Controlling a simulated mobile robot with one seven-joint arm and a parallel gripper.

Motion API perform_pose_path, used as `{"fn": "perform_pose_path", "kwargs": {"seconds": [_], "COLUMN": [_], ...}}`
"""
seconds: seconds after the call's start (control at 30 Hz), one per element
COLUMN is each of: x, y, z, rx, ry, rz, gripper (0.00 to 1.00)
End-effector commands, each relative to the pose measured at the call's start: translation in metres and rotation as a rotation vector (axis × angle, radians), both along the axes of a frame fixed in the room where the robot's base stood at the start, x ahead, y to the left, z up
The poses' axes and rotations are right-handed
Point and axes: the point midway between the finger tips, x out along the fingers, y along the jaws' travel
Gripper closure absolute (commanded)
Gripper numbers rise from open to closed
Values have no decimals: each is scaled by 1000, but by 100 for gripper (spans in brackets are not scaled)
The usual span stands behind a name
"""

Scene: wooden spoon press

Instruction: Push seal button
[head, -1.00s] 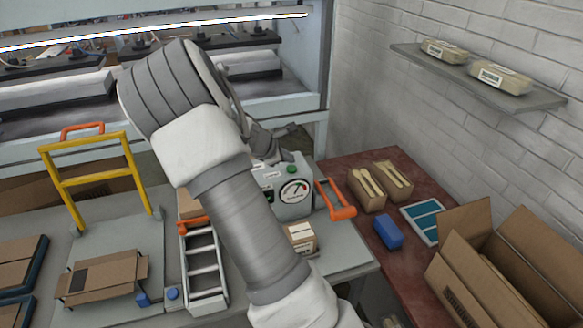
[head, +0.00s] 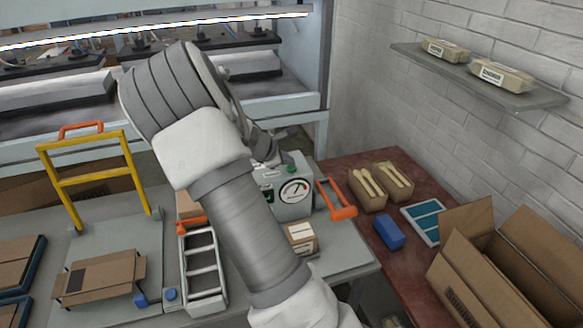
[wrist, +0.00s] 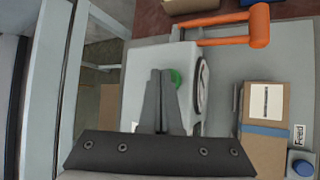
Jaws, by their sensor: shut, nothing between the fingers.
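A green button (head: 291,169) sits on top of a grey box with a round dial (head: 294,190), on the table behind my forearm. The button also shows in the wrist view (wrist: 176,78), just right of my fingertips and partly covered by a finger. My gripper (wrist: 161,73) is shut and empty, its fingers pointing towards the top of the box. In the head view my gripper (head: 274,152) is partly hidden by my arm, just left of and above the button. I cannot tell whether the fingers touch the box.
An orange handle (head: 337,200) sticks out on the box's right. A small carton (head: 300,238) stands in front of it. A blue button lies by a "Feed" label (wrist: 299,135). A yellow frame (head: 90,180) stands at left; an open carton (head: 500,270) is at right.

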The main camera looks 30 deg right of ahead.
Motion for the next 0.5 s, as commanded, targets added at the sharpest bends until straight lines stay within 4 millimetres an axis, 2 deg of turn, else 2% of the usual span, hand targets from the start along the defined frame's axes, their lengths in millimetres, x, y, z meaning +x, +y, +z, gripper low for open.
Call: {"fn": "perform_pose_path", "kwargs": {"seconds": [0.5], "x": [0], "y": [0], "z": [-7], "rx": [0], "ry": [1], "rz": [1], "gripper": [100]}}
